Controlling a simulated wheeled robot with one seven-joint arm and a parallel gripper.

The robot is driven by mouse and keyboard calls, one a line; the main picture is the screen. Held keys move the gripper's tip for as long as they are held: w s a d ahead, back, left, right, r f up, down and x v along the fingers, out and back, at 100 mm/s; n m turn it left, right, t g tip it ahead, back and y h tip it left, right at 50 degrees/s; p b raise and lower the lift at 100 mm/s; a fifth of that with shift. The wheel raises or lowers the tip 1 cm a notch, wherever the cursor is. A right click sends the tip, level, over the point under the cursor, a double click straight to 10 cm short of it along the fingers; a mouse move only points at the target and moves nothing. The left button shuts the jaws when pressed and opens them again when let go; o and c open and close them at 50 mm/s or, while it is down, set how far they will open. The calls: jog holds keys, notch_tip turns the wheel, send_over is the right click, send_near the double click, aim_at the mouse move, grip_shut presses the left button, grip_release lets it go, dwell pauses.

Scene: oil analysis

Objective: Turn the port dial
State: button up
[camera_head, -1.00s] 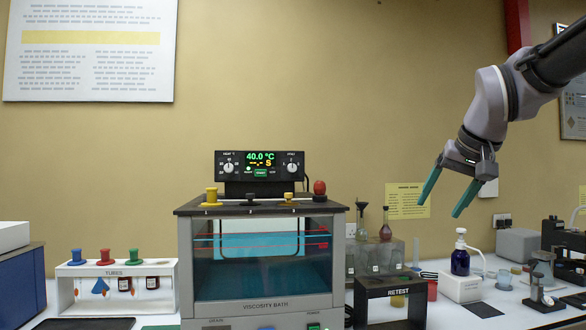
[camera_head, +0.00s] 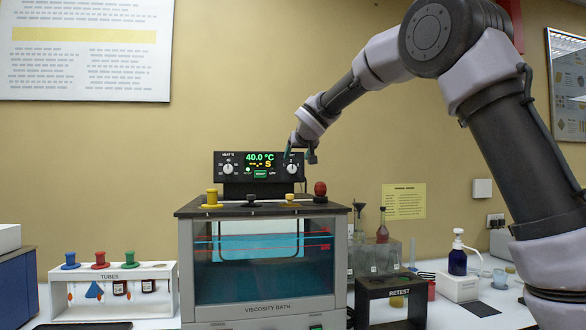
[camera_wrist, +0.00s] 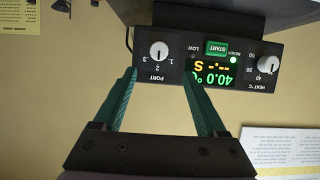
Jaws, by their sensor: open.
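The port dial (camera_head: 292,168) is a round white knob at the right end of the black control box (camera_head: 233,182) on top of the viscosity bath. In the wrist view, which is upside down, the dial (camera_wrist: 158,50) shows with the label PORT and the numbers 1, 2 and 3 around it. My gripper (camera_head: 300,156) is at the right end of the box, in front of the dial. In the wrist view, its green fingers (camera_wrist: 162,70) are apart, with the dial between and just beyond their tips. They do not appear to touch the knob. Nothing is held.
The box also carries a heat dial (camera_head: 228,168), a lit display (camera_head: 260,162) and a green start button (camera_head: 260,174). Several coloured knobs, including a red one (camera_head: 320,189), stand on the bath lid below. A tube rack (camera_head: 110,272) is left; a retest stand (camera_head: 391,294) is right.

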aim_at(292, 167)
jog(key=x, duration=1)
jog(key=shift+d, duration=0.15)
jog(key=shift+s, duration=0.1)
grip_shut()
